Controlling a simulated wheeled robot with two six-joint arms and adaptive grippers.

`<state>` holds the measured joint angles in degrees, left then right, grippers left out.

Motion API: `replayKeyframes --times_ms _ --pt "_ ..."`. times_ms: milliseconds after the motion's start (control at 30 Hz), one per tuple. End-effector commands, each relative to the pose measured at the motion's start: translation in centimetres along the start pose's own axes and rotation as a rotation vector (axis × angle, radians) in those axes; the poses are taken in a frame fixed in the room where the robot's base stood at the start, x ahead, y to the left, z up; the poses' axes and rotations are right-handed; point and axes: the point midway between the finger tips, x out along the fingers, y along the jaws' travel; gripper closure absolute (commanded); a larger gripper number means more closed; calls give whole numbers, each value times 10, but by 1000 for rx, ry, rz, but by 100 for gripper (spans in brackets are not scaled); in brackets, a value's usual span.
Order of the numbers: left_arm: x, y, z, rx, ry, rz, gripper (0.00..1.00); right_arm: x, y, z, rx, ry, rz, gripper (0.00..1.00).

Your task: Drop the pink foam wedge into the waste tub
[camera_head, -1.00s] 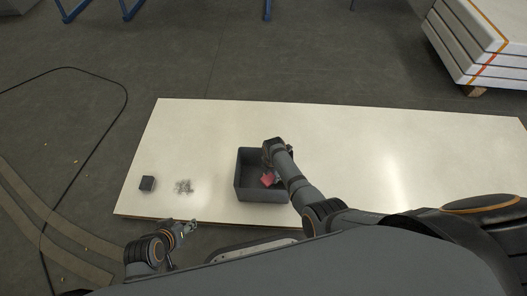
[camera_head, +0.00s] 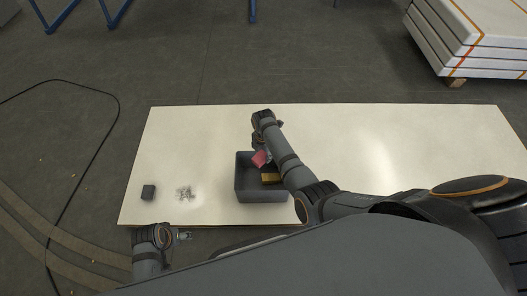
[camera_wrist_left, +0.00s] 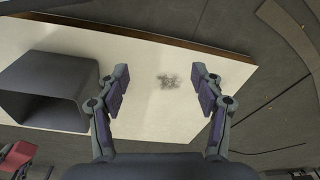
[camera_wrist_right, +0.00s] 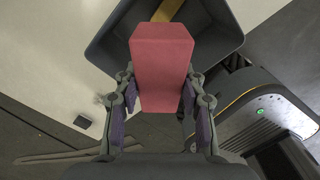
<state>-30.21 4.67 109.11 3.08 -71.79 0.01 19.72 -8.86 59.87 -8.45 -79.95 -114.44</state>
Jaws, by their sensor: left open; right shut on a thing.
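The pink foam wedge (camera_head: 260,158) is held by my right gripper (camera_head: 261,147) over the far part of the grey waste tub (camera_head: 262,197). In the right wrist view the wedge (camera_wrist_right: 162,65) stands between the fingers of my right gripper (camera_wrist_right: 160,92), in front of the tub's opening (camera_wrist_right: 108,42). My left gripper (camera_wrist_left: 160,78) is open and empty in the left wrist view, near the table's front edge. That view also shows the tub (camera_wrist_left: 40,90) at the left and part of the wedge (camera_wrist_left: 18,154). My right arm hides part of the tub's right side in the head view.
A yellow-brown piece (camera_head: 270,178) lies inside the tub. A small pile of metal bits (camera_head: 185,193) and a dark block (camera_head: 148,191) lie on the white table (camera_head: 360,140) left of the tub. The table's far left is clear.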

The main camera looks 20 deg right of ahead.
Motion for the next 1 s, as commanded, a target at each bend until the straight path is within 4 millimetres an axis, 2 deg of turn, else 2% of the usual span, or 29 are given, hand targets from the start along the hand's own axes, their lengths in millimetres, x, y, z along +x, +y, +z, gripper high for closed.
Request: replayKeyframes --times_ms 167,400,500,600,767,1000 --pt "-16 7 -4 5 19 17 33 16 0 0 0 0 1 81" --pt "-57 20 -4 19 47 50 33 35 0 0 0 0 0 81" --pt "-36 26 -4 16 107 72 33 48 -1 0 0 0 -1 81" --pt "-26 30 -7 12 161 89 33 55 0 0 0 0 0 81" --pt "-18 34 -10 7 213 104 33 59 0 0 0 0 1 81" --pt "-18 35 -11 6 229 108 33 59 0 0 0 0 1 81"
